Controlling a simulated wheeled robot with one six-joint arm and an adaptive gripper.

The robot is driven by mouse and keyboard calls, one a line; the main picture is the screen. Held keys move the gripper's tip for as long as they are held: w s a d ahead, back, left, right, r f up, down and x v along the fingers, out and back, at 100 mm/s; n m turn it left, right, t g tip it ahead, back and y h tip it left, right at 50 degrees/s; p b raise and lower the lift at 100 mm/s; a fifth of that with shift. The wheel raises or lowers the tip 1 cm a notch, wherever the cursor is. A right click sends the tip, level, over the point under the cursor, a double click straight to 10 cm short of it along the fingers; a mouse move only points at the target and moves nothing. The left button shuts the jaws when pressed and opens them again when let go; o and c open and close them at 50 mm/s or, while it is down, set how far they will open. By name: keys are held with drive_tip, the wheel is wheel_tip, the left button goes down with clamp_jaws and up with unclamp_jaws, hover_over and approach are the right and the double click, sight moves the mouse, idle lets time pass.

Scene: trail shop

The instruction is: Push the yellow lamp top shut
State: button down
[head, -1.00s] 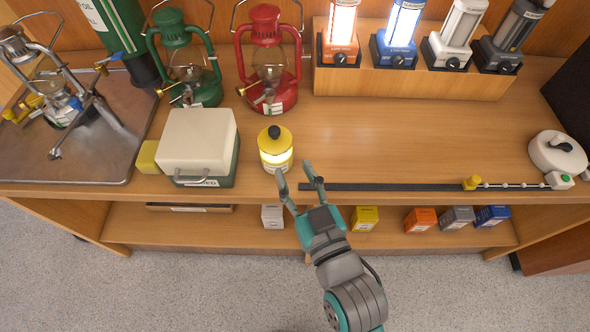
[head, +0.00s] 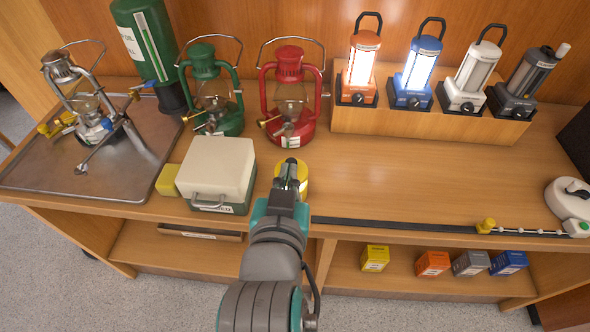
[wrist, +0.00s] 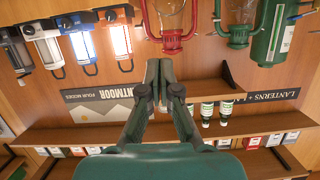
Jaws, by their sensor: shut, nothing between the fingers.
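The yellow lamp (head: 304,178) stands on the wooden counter near its front edge, to the right of the cream-topped box. My gripper hides most of it in the head view, so the state of its top does not show. My gripper (head: 291,165) is shut and empty, with its fingertips over the lamp in that picture. I cannot tell whether they touch it. In the wrist view my gripper (wrist: 158,66) has its fingers together with nothing between them, and I cannot make out the yellow lamp.
A cream-topped box (head: 216,165) with a yellow block (head: 168,180) is left of the lamp. A red lantern (head: 289,100) and a green lantern (head: 211,92) stand behind. A raised wooden stand (head: 420,124) carries several lamps. The counter's middle right (head: 420,185) is clear.

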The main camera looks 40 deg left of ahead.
hover_over(292, 160)
drive_tip(key=s+d, duration=0.2)
drive_tip(key=shift+w+a+f, duration=0.15)
drive_tip(key=shift+f, duration=0.5)
drive_tip(key=shift+w+a+f, duration=0.1)
drive_tip(key=shift+f, duration=0.5)
wheel_tip(292, 160, down, 3)
drive_tip(key=shift+s+f, duration=0.15)
drive_tip(key=shift+a+f, duration=0.1)
drive_tip(key=shift+f, duration=0.3)
drive_tip(key=shift+f, duration=1.85)
drive_tip(key=shift+s+f, duration=0.1)
drive_tip(key=shift+s+d, duration=0.3)
drive_tip(key=shift+s, duration=0.15)
drive_tip(key=r+v, duration=0.1)
drive_tip(key=v, duration=1)
drive_tip(key=shift+w, duration=0.1)
